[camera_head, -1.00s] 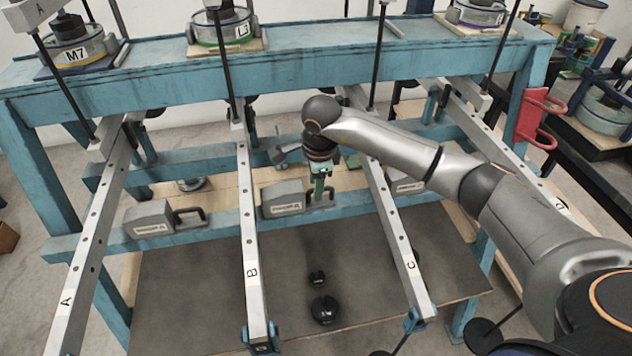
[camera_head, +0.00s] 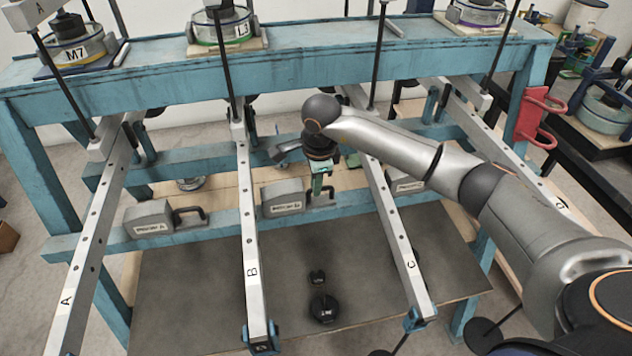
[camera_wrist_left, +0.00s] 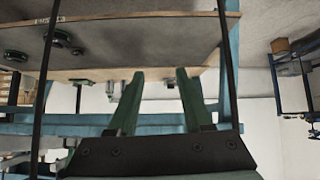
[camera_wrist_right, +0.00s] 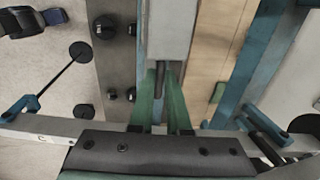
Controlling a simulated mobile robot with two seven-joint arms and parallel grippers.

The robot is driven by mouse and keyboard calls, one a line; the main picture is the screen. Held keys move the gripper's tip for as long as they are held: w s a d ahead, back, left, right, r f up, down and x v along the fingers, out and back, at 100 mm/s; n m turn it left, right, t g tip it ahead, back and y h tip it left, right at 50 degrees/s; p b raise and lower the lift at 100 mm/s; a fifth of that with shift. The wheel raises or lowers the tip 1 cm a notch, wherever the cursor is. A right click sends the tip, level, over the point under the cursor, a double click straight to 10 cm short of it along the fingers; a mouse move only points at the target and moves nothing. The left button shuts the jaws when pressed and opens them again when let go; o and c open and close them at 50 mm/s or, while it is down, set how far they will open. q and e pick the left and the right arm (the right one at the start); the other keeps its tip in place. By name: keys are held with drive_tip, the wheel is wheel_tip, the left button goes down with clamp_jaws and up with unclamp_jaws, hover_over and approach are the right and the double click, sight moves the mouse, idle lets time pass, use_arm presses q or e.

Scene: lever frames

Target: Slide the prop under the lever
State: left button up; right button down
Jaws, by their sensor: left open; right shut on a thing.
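In the head view a grey wedge-shaped prop (camera_head: 284,197) with a black handle rests on the lower teal rail, just right of lever B (camera_head: 247,215). It appears beside the lever, with a narrow gap. My right gripper (camera_head: 322,188) reaches down to the handle at the prop's right end. In the right wrist view the green fingers (camera_wrist_right: 160,85) are shut on the dark handle, with the grey prop (camera_wrist_right: 170,25) beyond. My left gripper (camera_wrist_left: 155,90) is open and empty in its own wrist view. The left arm is outside the head view.
Similar props (camera_head: 150,218) and (camera_head: 405,187) sit on the rail by lever A (camera_head: 85,235) and lever C (camera_head: 395,220). Black weights (camera_head: 323,308) lie on the grey board (camera_head: 190,310) below. A red bracket (camera_head: 540,118) hangs on the frame's right post.

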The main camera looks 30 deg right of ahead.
sight(272, 192)
idle(0.8)
drive_tip(key=a+b, duration=0.1)
drive_tip(key=a, duration=0.2)
drive_tip(key=w+a+b, duration=0.1)
drive_tip(key=a, duration=0.2)
drive_tip(key=w+a+b, duration=0.1)
drive_tip(key=a, duration=0.2)
drive_tip(key=shift+w+a, duration=0.25)
drive_tip(key=shift+a+r, duration=0.1)
drive_tip(key=shift+a, duration=0.3)
drive_tip(key=c, duration=0.9)
unclamp_jaws()
drive_tip(key=shift+w, duration=0.1)
drive_tip(key=shift+r, duration=0.1)
drive_tip(key=r, duration=0.4)
drive_tip(key=s+r+b, duration=0.1)
drive_tip(key=r, duration=0.3)
drive_tip(key=s+r, duration=0.1)
drive_tip(key=r, duration=0.3)
drive_tip(key=shift+s+a, duration=0.25)
